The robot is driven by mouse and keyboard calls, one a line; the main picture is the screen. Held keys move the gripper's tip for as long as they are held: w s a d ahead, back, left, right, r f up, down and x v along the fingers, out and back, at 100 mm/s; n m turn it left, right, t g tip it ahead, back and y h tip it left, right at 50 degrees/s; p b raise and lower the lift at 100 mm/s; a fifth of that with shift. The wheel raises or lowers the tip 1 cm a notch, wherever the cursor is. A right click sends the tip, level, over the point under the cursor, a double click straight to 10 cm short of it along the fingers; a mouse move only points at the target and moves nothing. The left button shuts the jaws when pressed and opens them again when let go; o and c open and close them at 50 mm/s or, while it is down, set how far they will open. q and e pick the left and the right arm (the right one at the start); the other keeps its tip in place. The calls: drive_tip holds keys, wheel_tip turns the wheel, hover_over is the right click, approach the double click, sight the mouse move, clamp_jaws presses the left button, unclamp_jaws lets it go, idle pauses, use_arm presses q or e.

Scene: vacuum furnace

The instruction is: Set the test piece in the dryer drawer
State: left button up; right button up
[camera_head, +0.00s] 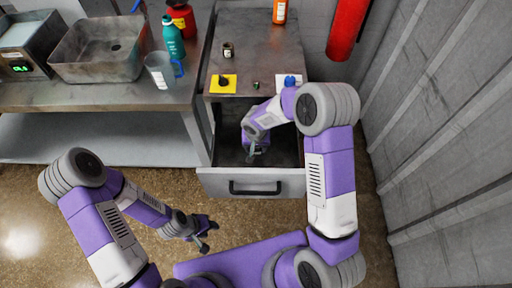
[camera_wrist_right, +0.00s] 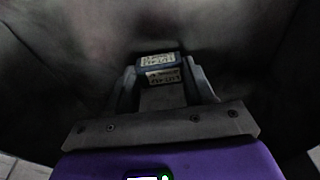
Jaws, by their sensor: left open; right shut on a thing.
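The dryer drawer (camera_head: 285,182) is pulled open below the metal cabinet top, its black handle facing me. My right gripper (camera_head: 252,155) reaches down into the drawer. In the right wrist view my right gripper (camera_wrist_right: 162,82) is shut on the test piece (camera_wrist_right: 159,60), a small dark bluish block with pale written labels. The drawer's dark inside surrounds it; I cannot tell whether the block touches the floor. The test piece cannot be made out in the head view.
The cabinet top (camera_head: 262,50) holds a yellow pad (camera_head: 222,84), a small jar (camera_head: 228,50), an orange bottle (camera_head: 280,11) and a blue-and-white item (camera_head: 289,81). The left bench carries a metal tub (camera_head: 100,68), a teal bottle (camera_head: 173,37) and a clear jug (camera_head: 160,70). A corrugated wall (camera_head: 440,130) stands right.

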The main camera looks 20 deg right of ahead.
drive_tip(key=shift+f, duration=0.2)
drive_tip(key=o, duration=1.2)
drive_tip(key=shift+o, duration=0.2)
drive_tip(key=shift+r, duration=0.1)
drive_tip(key=shift+r, duration=0.25)
wheel_tip(320, 180, up, 12)
drive_tip(key=s+p, duration=0.1)
drive_tip(key=p, duration=0.2)
drive_tip(key=shift+s+a+f+p, duration=0.2)
drive_tip(key=shift+s+a+p, duration=0.05)
drive_tip(key=shift+s+p, duration=0.1)
drive_tip(key=shift+r, duration=0.1)
